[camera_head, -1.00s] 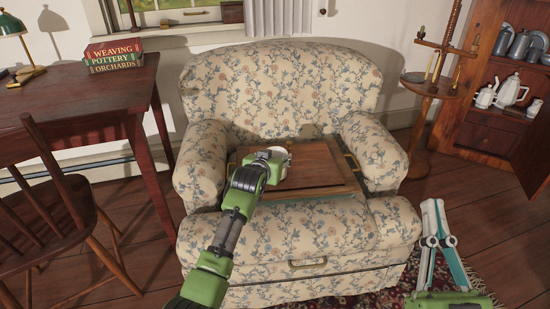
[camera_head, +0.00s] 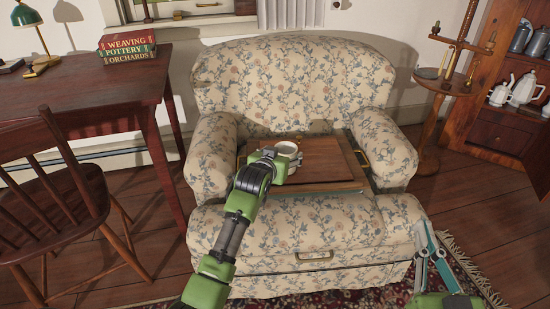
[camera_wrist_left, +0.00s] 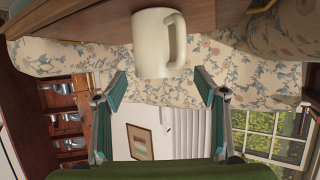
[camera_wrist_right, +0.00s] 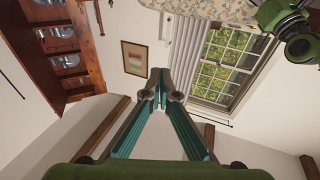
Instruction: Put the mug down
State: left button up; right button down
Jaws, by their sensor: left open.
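The white mug (camera_head: 287,149) stands upright on the wooden tray (camera_head: 325,160) that lies across the armchair seat. My left gripper (camera_head: 279,159) is at the mug's near left side. In the left wrist view, which is upside down, the mug (camera_wrist_left: 158,45) shows between and beyond the left gripper's fingers (camera_wrist_left: 160,82). The fingers are spread, with a gap on both sides of the mug. Its handle points to the right there. My right gripper (camera_head: 426,232) is low at the right of the head view; its fingertips meet in the right wrist view (camera_wrist_right: 160,88), empty.
The floral armchair (camera_head: 290,85) surrounds the tray, with an arm on each side. A desk (camera_head: 90,95) with stacked books (camera_head: 127,47) and a wooden chair (camera_head: 60,200) stand left. A candle stand (camera_head: 445,80) and a cupboard (camera_head: 495,120) stand right. The tray's right half is clear.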

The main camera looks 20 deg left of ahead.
pick_arm(q)
jog(key=s+d+f+m+g+h+p, duration=0.1)
jog(key=s+d, duration=0.2)
jog(key=s, duration=1.3)
jog(key=s+d+m+h+p, duration=0.1)
jog(key=s+d, duration=0.3)
jog(key=s, duration=1.2)
jog(key=shift+d+f+m+g+h, duration=0.2)
jog(key=shift+f+m+g+h, duration=0.1)
jog(key=shift+f+m+g, duration=0.1)
pick_arm(e)
jog(key=s+d+f+g+h, duration=0.1)
jog(key=s+f+g, duration=0.1)
jog(key=f, duration=0.5)
jog(key=s+d+f+g+h, duration=0.1)
jog(key=s+d+f+g, duration=0.1)
jog(key=f+g, duration=0.3)
jog(key=shift+f+h, duration=0.3)
jog(key=shift+f, duration=0.6)
